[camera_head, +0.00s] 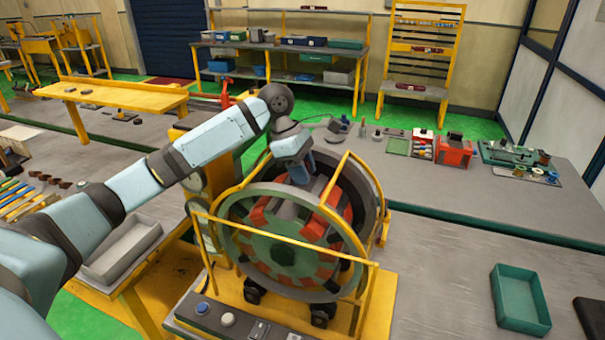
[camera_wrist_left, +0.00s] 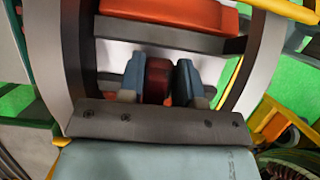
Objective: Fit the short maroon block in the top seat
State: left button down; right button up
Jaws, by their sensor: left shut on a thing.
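The stator (camera_head: 290,245) is a large grey ring with red-orange blocks around a dark green hub, standing in a yellow frame. My left gripper (camera_head: 301,178) reaches down into the upper part of the ring. In the left wrist view the gripper (camera_wrist_left: 160,85) is shut on the short maroon block (camera_wrist_left: 158,78), with a blue finger on each side of it. An orange-red block (camera_wrist_left: 170,15) lies beyond the fingers, past a grey bar. The top seat is hidden by the gripper, so I cannot tell whether the maroon block touches it.
Yellow rails (camera_head: 285,242) cross the front and top of the stator. A control panel with buttons (camera_head: 228,319) sits below it. A grey tray (camera_head: 98,272) is at the left, and a teal tray (camera_head: 521,322) lies on the right bench. The bench right of the stator has free room.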

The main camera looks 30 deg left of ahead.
pick_arm(q)
jog(key=shift+f, duration=0.15)
jog(key=shift+f, duration=1.15)
jog(key=shift+f, duration=0.3)
jog(key=c, duration=0.7)
grip_release()
jog(key=shift+c, duration=0.2)
jog(key=b+v, duration=0.2)
jog(key=v, duration=1.1)
jog(key=shift+a+r, duration=0.2)
jog(key=shift+r, duration=0.15)
